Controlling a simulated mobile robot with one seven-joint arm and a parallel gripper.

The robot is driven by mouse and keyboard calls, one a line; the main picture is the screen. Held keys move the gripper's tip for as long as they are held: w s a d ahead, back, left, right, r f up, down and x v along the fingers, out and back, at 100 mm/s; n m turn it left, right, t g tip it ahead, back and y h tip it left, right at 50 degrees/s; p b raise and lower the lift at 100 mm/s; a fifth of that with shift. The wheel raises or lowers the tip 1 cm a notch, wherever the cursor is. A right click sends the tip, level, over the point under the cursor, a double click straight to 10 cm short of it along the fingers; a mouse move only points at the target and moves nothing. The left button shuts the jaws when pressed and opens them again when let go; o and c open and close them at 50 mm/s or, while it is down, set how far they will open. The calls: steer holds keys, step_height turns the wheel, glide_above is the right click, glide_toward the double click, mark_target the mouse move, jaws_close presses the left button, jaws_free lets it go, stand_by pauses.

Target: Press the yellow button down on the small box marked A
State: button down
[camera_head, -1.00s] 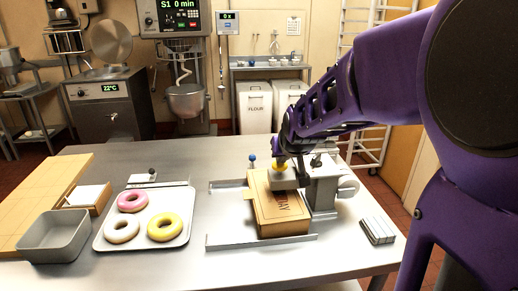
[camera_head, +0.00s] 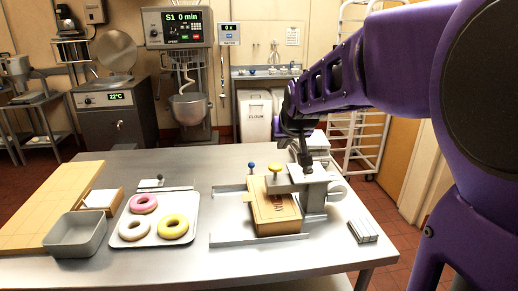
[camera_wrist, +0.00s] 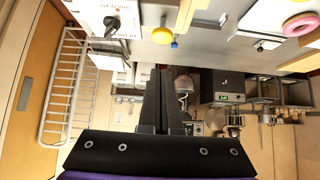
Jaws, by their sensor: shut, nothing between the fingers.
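I cannot read a mark A on any box.
A blue-topped knob (camera_head: 252,166) stands behind the brown box. A donut tray (camera_head: 190,238), a grey bin (camera_head: 75,236) and a wooden board (camera_head: 40,210) are on the left. A small striped stack (camera_head: 362,230) lies at the right edge.

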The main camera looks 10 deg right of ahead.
steer(key=shift+s+r, duration=0.5)
steer(key=shift+d, duration=0.1)
stand_by(0.3)
